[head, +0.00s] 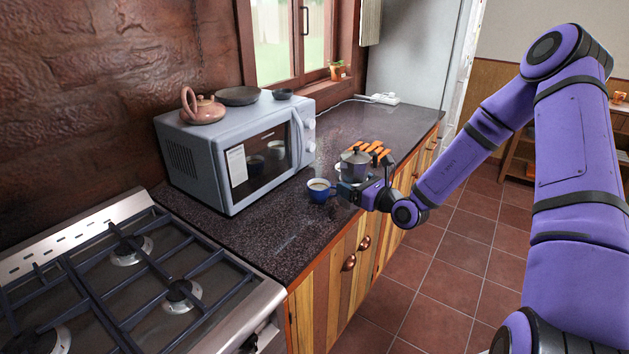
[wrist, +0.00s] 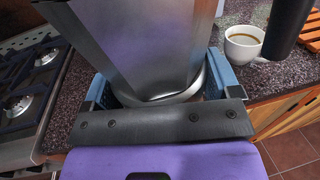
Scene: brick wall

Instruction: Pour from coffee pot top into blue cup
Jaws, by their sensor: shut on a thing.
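The coffee pot top (head: 355,163) is grey metal with a lid and knob, and stands about upright in the head view. My gripper (head: 352,191) is shut on it low down. In the wrist view the faceted metal body (wrist: 135,45) fills the space between the blue fingers (wrist: 160,92). Whether its base touches the counter cannot be told. The blue cup (head: 320,190) stands upright on the counter just left of the pot, with brown liquid inside. I cannot make out the blue cup in the wrist view.
A white cup of coffee (wrist: 243,45) stands on the counter in the wrist view. A microwave (head: 215,160) is left of the cup, and a gas stove (head: 130,280) is nearer. The counter front edge is close to my gripper.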

